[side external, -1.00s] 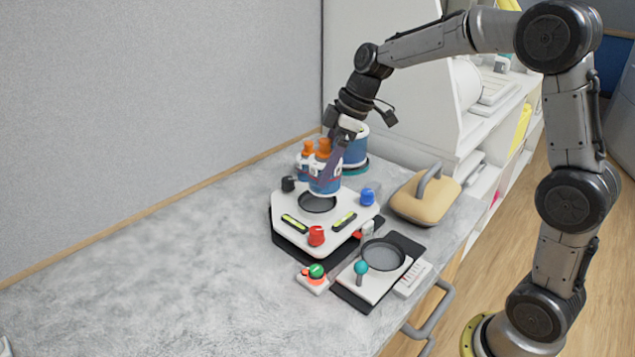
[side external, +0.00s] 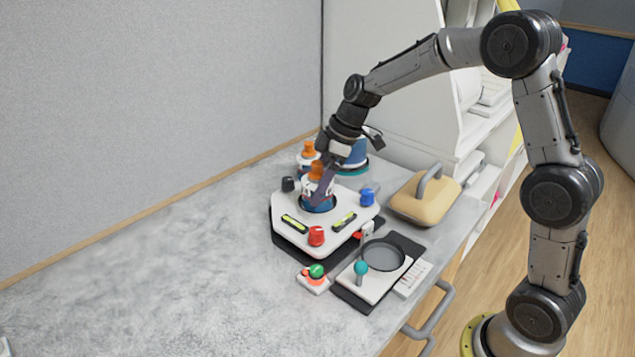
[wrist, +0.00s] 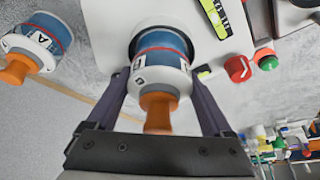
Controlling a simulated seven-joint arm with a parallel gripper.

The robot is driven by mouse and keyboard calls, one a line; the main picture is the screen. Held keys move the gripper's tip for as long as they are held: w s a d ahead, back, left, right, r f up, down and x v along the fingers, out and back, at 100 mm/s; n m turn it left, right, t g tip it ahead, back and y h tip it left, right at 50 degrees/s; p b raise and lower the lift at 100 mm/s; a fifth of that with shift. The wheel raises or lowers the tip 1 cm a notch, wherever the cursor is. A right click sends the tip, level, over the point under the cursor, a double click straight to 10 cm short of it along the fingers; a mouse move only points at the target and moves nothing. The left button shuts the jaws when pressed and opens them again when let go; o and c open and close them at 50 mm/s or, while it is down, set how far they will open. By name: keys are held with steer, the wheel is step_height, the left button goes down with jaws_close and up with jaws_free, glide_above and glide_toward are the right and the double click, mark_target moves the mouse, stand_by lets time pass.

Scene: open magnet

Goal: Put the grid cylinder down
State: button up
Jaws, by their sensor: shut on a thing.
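The grid cylinder, blue and white with a red band and an orange knob, shows in the side view (side external: 314,197) and the wrist view (wrist: 163,52). It stands about upright, its lower end at the dark round recess (wrist: 140,30) of the white platform (side external: 285,210). Whether it rests on the recess floor is hidden. My gripper (side external: 322,190) is shut on the cylinder, with one dark finger on each side of it in the wrist view (wrist: 160,80).
A similar cylinder with an orange knob (wrist: 35,45) stands beside the platform. A larger blue and white container (side external: 356,153) is behind. Red (side external: 316,236), blue (side external: 367,197) and black (side external: 288,184) knobs rise from the platform. A tan handled block (side external: 425,200) is to the right.

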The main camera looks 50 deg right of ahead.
steer(key=shift+f, duration=0.1)
steer(key=o, duration=1.5)
steer(key=shift+f, duration=0.1)
steer(key=shift+r, duration=0.35)
steer(key=v, duration=1.1)
steer(key=s+a+r+m+t+h, duration=0.1)
steer(key=s+a+m, duration=0.1)
steer(key=s, duration=0.5)
steer(key=s+a+r+m+h, duration=0.1)
steer(key=s+a+r+m, duration=0.1)
steer(key=s, duration=0.5)
steer(key=shift+s+f+m+t+h, duration=0.25)
steer(key=shift+s+f+m, duration=0.65)
steer(key=shift+s, duration=1.3)
steer(key=shift+s+f+m+t+h, duration=0.2)
steer(key=shift+s+f+m, duration=0.7)
steer(key=shift+s, duration=1.25)
steer(key=shift+s+f+m+t+h, duration=0.2)
steer(key=shift+s+f+m, duration=0.7)
steer(key=shift+s, duration=1.3)
